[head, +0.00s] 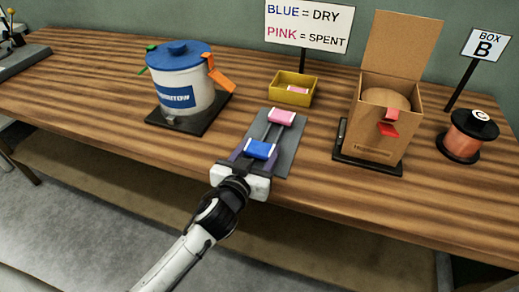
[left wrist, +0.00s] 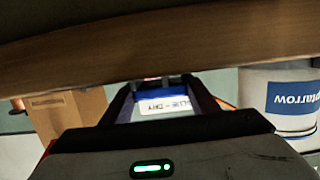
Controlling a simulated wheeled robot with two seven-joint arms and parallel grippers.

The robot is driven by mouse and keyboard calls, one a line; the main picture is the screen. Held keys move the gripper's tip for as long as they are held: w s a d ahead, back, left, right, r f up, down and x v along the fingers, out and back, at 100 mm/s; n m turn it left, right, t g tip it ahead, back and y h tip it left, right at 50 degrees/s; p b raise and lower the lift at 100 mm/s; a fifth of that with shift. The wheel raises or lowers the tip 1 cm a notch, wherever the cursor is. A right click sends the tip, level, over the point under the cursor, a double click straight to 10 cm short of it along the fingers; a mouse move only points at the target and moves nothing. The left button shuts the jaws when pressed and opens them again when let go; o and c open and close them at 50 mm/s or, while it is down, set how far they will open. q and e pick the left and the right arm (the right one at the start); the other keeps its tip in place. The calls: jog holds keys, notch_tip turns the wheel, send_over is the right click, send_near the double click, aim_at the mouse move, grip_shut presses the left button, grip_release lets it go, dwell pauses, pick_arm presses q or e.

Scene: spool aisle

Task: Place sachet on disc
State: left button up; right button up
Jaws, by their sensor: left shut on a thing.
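My left gripper (head: 262,143) is shut on a blue sachet (head: 261,150) over the near end of a grey mat (head: 287,160). I cannot tell if the sachet touches the mat. In the left wrist view the blue sachet (left wrist: 160,106), with a white label reading BLUE = DRY, sits between the two fingers. A pink sachet (head: 282,116) lies on the mat just beyond. A tan round thing (head: 385,98), which may be the disc, shows inside the open cardboard box (head: 372,138); its lower part is hidden. My right gripper is out of view.
A yellow tray (head: 285,97) with a pink piece stands behind the mat. A white tub (head: 182,90) with blue lid is at left. A copper spool (head: 464,145) and a BOX B sign (head: 486,46) are at right. Bare table lies in front of the box.

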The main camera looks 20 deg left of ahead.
pick_arm(q)
jog(key=o, duration=1)
